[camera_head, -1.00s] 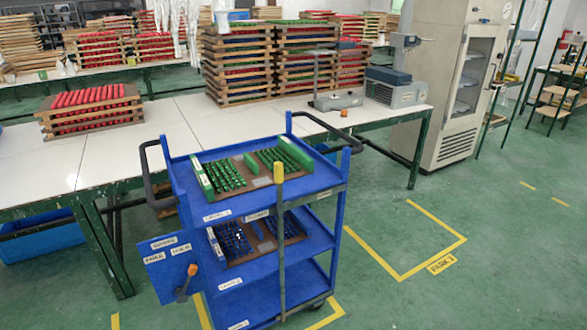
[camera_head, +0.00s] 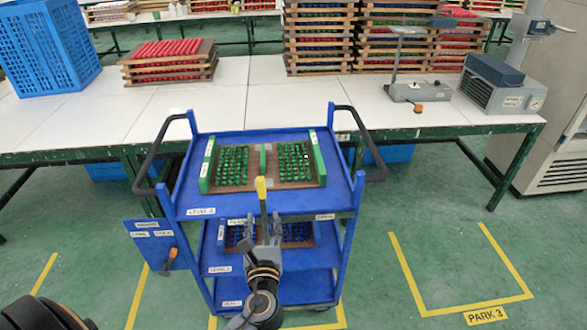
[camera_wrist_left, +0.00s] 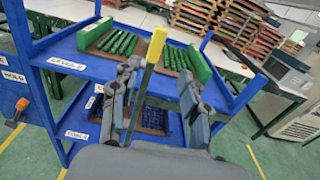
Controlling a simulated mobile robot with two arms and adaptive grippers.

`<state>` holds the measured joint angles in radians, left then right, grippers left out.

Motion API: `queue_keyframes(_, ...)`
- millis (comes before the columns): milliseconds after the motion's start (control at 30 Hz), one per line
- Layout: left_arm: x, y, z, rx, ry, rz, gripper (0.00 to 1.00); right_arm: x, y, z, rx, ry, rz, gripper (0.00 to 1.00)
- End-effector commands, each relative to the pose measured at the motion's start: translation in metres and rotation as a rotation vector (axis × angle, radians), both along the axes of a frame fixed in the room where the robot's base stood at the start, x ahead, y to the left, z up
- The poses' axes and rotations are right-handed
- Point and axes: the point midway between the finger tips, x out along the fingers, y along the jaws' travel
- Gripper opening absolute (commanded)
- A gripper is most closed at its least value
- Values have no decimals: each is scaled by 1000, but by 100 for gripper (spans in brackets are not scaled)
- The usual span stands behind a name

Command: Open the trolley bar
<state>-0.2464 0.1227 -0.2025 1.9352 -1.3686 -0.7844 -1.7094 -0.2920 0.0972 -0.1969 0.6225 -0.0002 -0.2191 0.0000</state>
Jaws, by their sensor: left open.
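The blue trolley (camera_head: 185,200) stands in front of the long table, with green and blue pieces in trays on its shelves. The trolley bar is an upright bar with a yellow top (camera_head: 261,189) at the middle of the trolley's near side. It also shows in the left wrist view (camera_wrist_left: 155,48). My left gripper (camera_head: 268,228) is in front of the bar, at about second-shelf height. In the left wrist view my left gripper (camera_wrist_left: 158,95) is open, with its fingers on either side of the bar. I cannot tell whether they touch it. My right gripper is not in view.
A labelled blue panel with an orange-handled lever (camera_head: 171,258) is at the trolley's left. Behind is a white table (camera_head: 235,100) with a blue crate (camera_head: 48,52) and stacked trays. Green floor with yellow lines is clear to the right.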

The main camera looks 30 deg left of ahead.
Motion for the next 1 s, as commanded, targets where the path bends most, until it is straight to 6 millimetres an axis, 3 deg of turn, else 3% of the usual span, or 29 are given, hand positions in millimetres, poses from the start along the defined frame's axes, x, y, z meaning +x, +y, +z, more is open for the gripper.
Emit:
queue_keyframes(33,0,2,10,23,-7,6,45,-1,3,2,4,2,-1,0)
queue_keyframes(167,6,6,15,44,-10,10,45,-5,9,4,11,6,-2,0)
queue_keyframes(433,49,33,17,40,-10,9,45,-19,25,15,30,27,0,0)
queue_keyframes(700,95,60,14,37,-9,9,45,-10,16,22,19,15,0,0)
queue_keyframes(1000,116,73,12,35,-8,7,45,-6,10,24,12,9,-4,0)
